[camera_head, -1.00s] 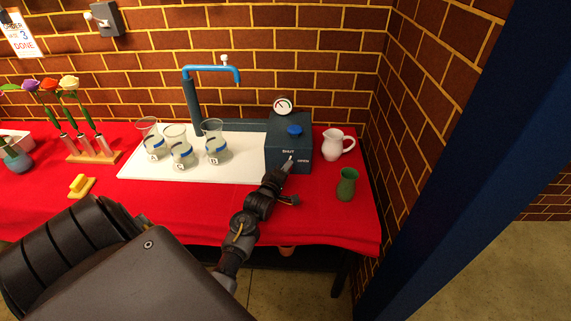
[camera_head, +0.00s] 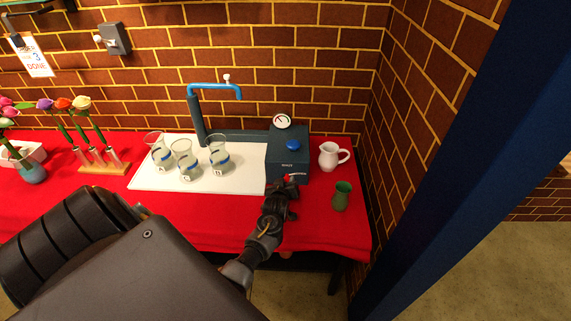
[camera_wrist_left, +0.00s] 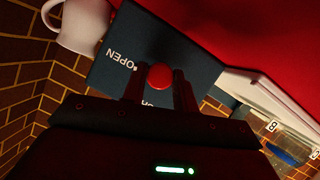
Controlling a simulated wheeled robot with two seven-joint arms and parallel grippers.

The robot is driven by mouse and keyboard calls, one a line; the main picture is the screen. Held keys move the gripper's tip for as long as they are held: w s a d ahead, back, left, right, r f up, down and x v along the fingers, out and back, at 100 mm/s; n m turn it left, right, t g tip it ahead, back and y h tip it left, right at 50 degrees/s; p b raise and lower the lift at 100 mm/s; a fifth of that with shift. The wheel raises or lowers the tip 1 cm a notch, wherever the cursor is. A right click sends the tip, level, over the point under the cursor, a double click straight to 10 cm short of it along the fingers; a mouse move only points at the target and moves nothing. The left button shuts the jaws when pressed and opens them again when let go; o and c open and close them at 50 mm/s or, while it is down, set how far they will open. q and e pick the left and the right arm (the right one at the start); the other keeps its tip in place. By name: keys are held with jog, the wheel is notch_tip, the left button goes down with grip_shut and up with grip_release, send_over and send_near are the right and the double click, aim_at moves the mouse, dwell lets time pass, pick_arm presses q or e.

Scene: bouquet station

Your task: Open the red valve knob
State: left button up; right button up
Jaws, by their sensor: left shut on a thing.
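The red valve knob (camera_wrist_left: 160,76) sits between the two fingers of my left gripper (camera_wrist_left: 158,88) in the left wrist view. The gripper is shut on it. In the head view a small red bit of the knob (camera_head: 287,178) shows at the tip of my left gripper (camera_head: 284,184), at the front of the dark blue valve box (camera_head: 274,150). The box carries a blue knob (camera_head: 293,146) on top and a round gauge (camera_head: 282,121) behind. The word OPEN is readable on the box in the wrist view; the other label is partly hidden by a finger. My right gripper is not in view.
A white pitcher (camera_head: 329,156) and a green cup (camera_head: 341,196) stand right of the box. Several glass beakers (camera_head: 219,155) stand on a white board (camera_head: 236,181) under a blue tap (camera_head: 213,87). Flowers stand in a wooden rack (camera_head: 105,169) at left. Red cloth is clear in front.

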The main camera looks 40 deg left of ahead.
pick_arm(q)
jog(key=shift+d+m+g+y+p, duration=0.1)
jog(key=shift+m+g+y+p, duration=0.4)
jog(key=shift+m, duration=0.8)
jog(key=shift+p, duration=0.3)
jog(key=shift+y, duration=0.3)
jog(key=o, duration=1)
jog(key=shift+c, duration=0.2)
jog(key=v, duration=1)
jog(key=shift+s+d+r+b, duration=0.2)
jog(key=shift+s+r+b, duration=0.05)
jog(key=shift+b, duration=0.05)
